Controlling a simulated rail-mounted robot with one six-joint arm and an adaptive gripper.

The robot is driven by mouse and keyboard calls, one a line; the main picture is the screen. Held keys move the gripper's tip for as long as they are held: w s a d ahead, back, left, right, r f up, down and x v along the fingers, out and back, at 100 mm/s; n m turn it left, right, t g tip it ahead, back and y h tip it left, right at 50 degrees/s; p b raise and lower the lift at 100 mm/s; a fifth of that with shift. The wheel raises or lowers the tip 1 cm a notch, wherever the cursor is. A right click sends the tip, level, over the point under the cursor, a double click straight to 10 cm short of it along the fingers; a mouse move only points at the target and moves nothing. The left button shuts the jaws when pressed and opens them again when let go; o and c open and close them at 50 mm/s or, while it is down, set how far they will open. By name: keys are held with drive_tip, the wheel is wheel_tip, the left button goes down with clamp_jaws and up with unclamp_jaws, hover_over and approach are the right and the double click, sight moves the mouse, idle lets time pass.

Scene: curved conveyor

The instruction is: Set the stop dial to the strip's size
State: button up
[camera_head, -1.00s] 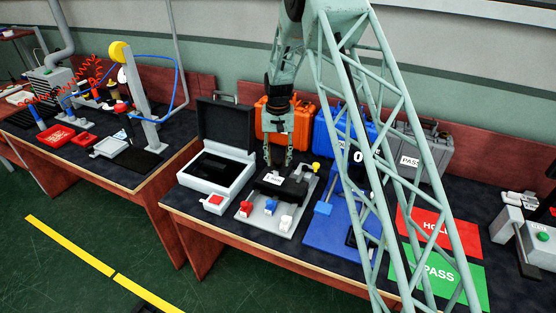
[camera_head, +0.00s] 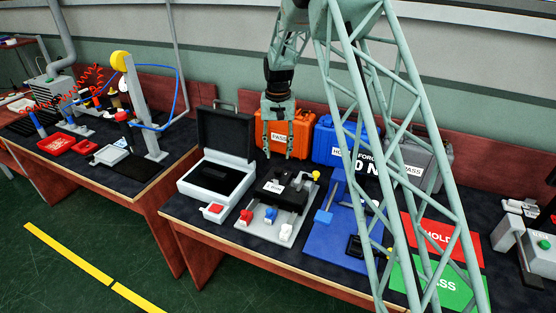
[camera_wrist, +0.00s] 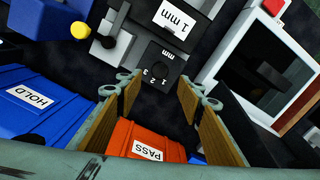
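The stop dial (camera_wrist: 163,57) is a dark round knob in the wrist view, beside the white marks 1, 2, 3 and mm. I cannot tell which mark it points to. A white label reading 1 mm (camera_wrist: 175,18) sits on a black block above it in the picture. In the head view the same label (camera_head: 273,186) is on the black part of a grey fixture (camera_head: 262,226). My gripper (camera_head: 278,154) hangs above and behind this fixture, pointing down. In the wrist view its fingers (camera_wrist: 162,98) are wide apart with nothing between them.
An orange PASS case (camera_head: 248,135) and a blue HOLD case (camera_head: 324,143) stand behind the fixture. An open black-lidded box (camera_head: 183,183) is at its left, a blue force stand (camera_head: 325,240) at its right. Red (camera_head: 452,232) and green (camera_head: 440,298) mats lie farther right.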

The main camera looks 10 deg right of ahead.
drive_tip(key=shift+r, duration=1.75)
drive_tip(key=shift+r, duration=0.1)
drive_tip(key=s+r+n+t, duration=0.1)
drive_tip(key=s+r+t, duration=0.1)
drive_tip(key=s+r, duration=2.55)
drive_tip(key=s+r+n+t, duration=0.1)
drive_tip(key=s+r+t, duration=0.1)
drive_tip(key=s, duration=3.4)
drive_tip(key=shift+r+n, duration=0.4)
drive_tip(key=shift+r, duration=0.05)
